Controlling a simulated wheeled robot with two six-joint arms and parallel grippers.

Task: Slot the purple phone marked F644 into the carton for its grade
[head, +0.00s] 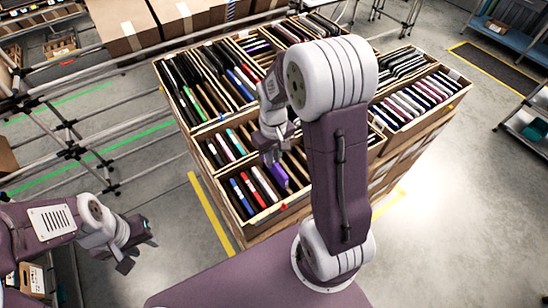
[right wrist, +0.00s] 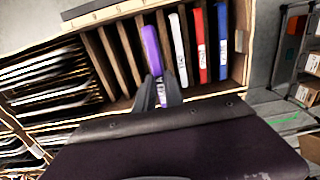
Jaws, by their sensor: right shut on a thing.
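The purple phone (head: 278,176) is at the near carton (head: 272,210) in the head view. My right gripper (head: 271,157) is shut on it from above. In the right wrist view the purple phone (right wrist: 152,50) stands between the fingertips (right wrist: 158,92), beside a white phone (right wrist: 179,50). It lines up with the carton's slots, but I cannot tell how deep it sits. Its marking is too small to read. My left gripper (head: 138,243) is away from the cartons at the lower left, with nothing visible in it; its jaw gap is unclear.
Red (right wrist: 200,45) and blue (right wrist: 222,45) phones stand beyond the white one. Empty divided slots (right wrist: 108,55) lie on the purple phone's other side. Several tilted cartons of phones surround this one, including one at the right (head: 415,105). Metal rails stand left.

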